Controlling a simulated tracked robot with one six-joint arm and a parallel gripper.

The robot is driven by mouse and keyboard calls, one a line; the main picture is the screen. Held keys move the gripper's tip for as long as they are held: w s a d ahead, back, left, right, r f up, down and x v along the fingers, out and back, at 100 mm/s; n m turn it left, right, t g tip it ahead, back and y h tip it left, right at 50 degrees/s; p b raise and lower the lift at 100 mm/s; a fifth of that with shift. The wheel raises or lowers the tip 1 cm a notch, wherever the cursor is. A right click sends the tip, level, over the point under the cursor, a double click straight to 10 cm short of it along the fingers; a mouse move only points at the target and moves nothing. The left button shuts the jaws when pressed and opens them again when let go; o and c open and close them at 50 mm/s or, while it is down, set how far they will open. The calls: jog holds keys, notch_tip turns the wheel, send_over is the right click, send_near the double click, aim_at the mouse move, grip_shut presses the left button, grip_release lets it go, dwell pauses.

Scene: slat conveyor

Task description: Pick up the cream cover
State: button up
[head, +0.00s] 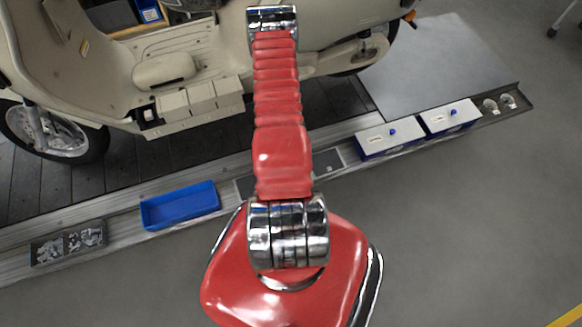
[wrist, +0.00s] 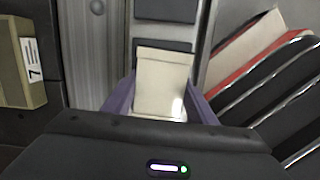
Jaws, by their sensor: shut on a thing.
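The cream cover (wrist: 163,80) is a small, pale, block-like piece in the middle of the wrist view. My gripper (wrist: 161,96) is shut on it, with one purple-grey finger on each side. Dark pads on a light rail show just beyond the cover. In the head view my red arm hides the gripper, and I cannot make out the held cover there.
A cream scooter (head: 90,45) stands on the dark slats (head: 130,165). On the near rail are a blue tray (head: 180,207), a box of metal parts (head: 68,245) and two white-lidded blue boxes (head: 390,138) (head: 448,117). Grey floor (head: 480,220) at right is clear.

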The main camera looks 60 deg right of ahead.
jog(key=shift+r, duration=4.95)
jog(key=shift+s, duration=0.1)
